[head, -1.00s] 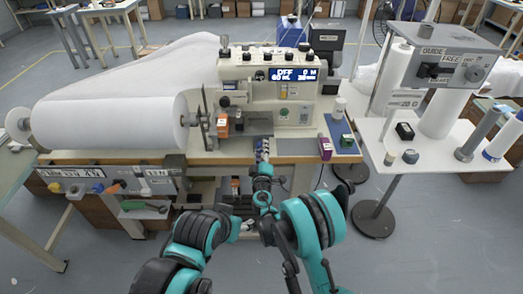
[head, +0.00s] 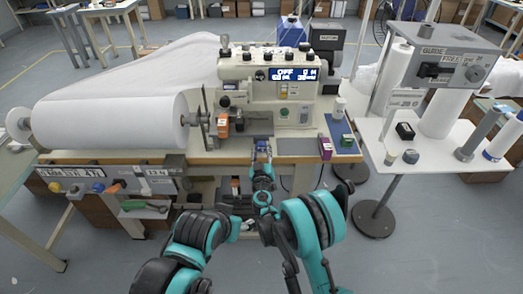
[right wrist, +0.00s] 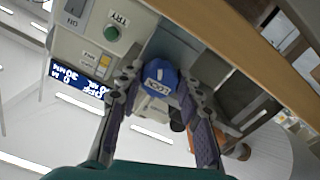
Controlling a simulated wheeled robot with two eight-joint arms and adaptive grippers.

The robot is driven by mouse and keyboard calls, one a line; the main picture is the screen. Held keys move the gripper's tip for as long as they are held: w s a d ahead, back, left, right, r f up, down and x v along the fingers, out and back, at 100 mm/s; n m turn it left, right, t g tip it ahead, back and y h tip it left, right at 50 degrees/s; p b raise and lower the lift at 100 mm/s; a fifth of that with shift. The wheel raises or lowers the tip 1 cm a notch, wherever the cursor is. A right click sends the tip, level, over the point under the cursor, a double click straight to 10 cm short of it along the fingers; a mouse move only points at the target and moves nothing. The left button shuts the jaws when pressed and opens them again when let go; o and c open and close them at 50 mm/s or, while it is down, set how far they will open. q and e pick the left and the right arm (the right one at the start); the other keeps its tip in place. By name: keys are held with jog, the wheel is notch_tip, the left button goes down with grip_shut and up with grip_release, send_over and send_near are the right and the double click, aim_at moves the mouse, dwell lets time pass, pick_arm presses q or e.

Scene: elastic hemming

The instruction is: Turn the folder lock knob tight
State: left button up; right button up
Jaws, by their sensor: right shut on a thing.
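The folder lock knob (right wrist: 160,78) is a round blue knob with a white mark and lettering.
The machine's display (head: 294,74) reads OFF. A white fabric roll (head: 110,122) lies left of the machine. A white side table (head: 440,150) with a guide box is farther right.

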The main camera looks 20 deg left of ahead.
dwell(0.5)
jog(key=o, duration=1.2)
jog(key=shift+f, duration=0.1)
jog(key=shift+c, duration=0.2)
jog(key=v, duration=0.7)
jog(key=shift+s, duration=0.3)
jog(key=shift+d, duration=0.1)
